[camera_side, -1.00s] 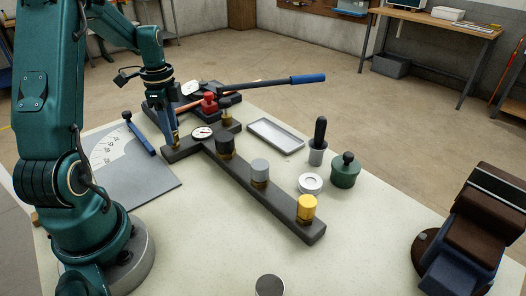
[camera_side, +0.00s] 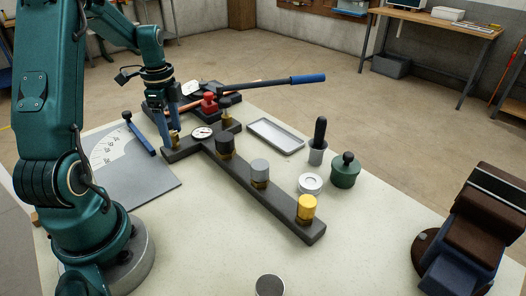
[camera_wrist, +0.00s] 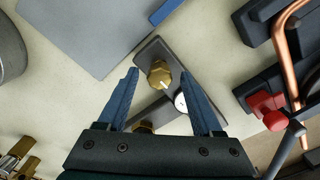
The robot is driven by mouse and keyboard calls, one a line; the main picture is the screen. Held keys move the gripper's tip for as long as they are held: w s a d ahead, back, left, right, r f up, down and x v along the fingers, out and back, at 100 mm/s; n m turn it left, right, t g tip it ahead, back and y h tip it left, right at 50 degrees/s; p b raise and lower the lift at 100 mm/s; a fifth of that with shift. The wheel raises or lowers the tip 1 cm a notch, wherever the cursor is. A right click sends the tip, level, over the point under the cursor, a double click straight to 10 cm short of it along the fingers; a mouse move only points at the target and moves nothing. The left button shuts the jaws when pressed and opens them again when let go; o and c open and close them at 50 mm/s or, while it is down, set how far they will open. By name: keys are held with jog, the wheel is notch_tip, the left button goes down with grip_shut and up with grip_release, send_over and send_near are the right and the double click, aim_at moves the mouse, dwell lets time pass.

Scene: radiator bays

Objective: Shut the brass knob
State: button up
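The brass knob (camera_wrist: 159,75) has faceted sides and a pale line on its top. It stands near the end of a dark grey manifold bar (camera_wrist: 150,50). My gripper (camera_wrist: 160,74) is open, with one blue finger on each side of the knob in the wrist view and a gap to both. In the side view my gripper (camera_side: 174,140) is low over the left end of the crossbar, pointing down, and largely hides the knob. I cannot tell how far down the fingers reach beside it.
A white-faced gauge (camera_side: 202,132) sits close right of my gripper. Black (camera_side: 225,145), grey (camera_side: 260,171) and yellow (camera_side: 306,207) caps line the long bar. A red-knobbed fitting (camera_side: 209,103) and copper pipe (camera_wrist: 291,60) lie behind. A grey plate (camera_side: 140,185) lies at left.

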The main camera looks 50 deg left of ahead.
aim_at(173, 133)
jog(key=shift+r, duration=2.6)
jog(key=w+d+r+m+t+y, duration=0.1)
jog(key=d+r+t, duration=0.1)
jog(key=d+r, duration=0.35)
jog(key=w+d+r+m+t, duration=0.1)
jog(key=d+r, duration=0.2)
jog(key=d, duration=0.6)
jog(key=s+d+f+n+t+h, duration=0.1)
jog(key=s+d+f+n+t, duration=0.1)
jog(key=s+d+n, duration=0.6)
jog(key=shift+s+d+f+n+t, duration=0.3)
jog(key=shift+s+d+f+n, duration=0.25)
jog(key=shift+n, duration=1.05)
